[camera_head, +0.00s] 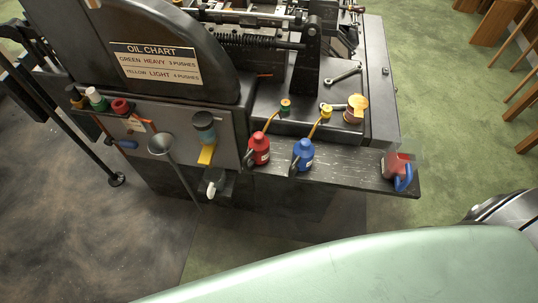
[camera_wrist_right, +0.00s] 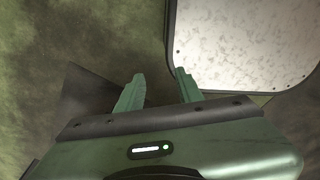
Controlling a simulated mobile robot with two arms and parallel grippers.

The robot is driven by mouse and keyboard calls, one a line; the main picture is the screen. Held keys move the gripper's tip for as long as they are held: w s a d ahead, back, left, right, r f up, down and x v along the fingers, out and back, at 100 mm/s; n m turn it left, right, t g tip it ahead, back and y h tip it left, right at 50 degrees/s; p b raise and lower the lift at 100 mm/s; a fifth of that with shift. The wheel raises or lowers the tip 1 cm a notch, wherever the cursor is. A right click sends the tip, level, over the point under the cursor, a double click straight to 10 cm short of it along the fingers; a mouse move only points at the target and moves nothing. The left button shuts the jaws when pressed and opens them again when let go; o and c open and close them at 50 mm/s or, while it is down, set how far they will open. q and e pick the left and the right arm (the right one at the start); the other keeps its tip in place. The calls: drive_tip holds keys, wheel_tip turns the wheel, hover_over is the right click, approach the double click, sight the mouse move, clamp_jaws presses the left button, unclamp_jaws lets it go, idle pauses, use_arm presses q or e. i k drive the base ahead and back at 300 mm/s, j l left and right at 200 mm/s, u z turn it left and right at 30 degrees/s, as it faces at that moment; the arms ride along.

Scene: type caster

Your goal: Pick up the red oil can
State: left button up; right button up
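The red oil can (camera_head: 258,148) stands upright on the dark wooden shelf (camera_head: 345,170) along the front of the type caster, with a thin orange spout rising up and to the right. A blue oil can (camera_head: 303,153) of similar shape stands just to its right. My right gripper (camera_wrist_right: 160,82) shows in the right wrist view with its two green fingers apart and nothing between them. It points at the floor, and no oil can shows there. My left gripper is not in either view.
A red container with a blue handle (camera_head: 398,171) stands at the shelf's right end. A wrench (camera_head: 343,75) and brown pot (camera_head: 355,108) lie behind.

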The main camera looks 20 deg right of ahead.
sight(258, 152)
drive_tip(key=k+l+u, duration=0.1)
drive_tip(key=l+u, duration=0.2)
drive_tip(key=k+l+u, duration=0.15)
drive_tip(key=l+u, duration=0.15)
drive_tip(key=l, duration=0.2)
drive_tip(key=k+l+u, duration=0.3)
drive_tip(key=k+l, duration=0.25)
drive_tip(key=l, duration=0.2)
drive_tip(key=k+l+u, duration=0.1)
drive_tip(key=k+l, duration=0.15)
drive_tip(key=l, duration=0.2)
drive_tip(key=k+l, duration=0.3)
drive_tip(key=l, duration=0.15)
